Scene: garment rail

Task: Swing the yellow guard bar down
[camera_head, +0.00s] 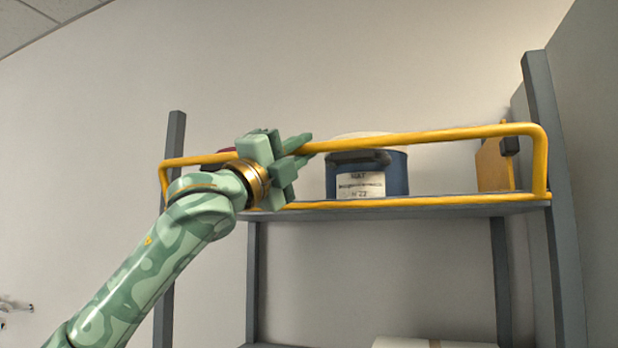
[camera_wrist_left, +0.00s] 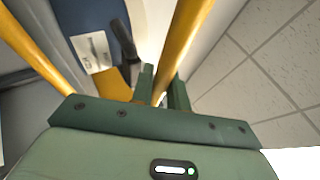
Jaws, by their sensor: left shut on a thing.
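The yellow guard bar (camera_head: 420,137) runs across the front of the upper shelf in the head view. It stands raised, its top rail well above the shelf edge, with a bent side (camera_head: 540,165) at the right. My left gripper (camera_head: 298,147) is shut on the top rail, left of its middle. In the left wrist view the bar (camera_wrist_left: 182,45) passes between the two fingers (camera_wrist_left: 164,88). My right gripper is in neither view.
A blue round box (camera_head: 397,175) with a white label stands on the grey shelf (camera_head: 430,207) behind the bar. A yellow-orange panel (camera_head: 493,165) stands at the right. Grey posts (camera_head: 553,190) flank the shelf. A dark red thing shows partly behind my gripper.

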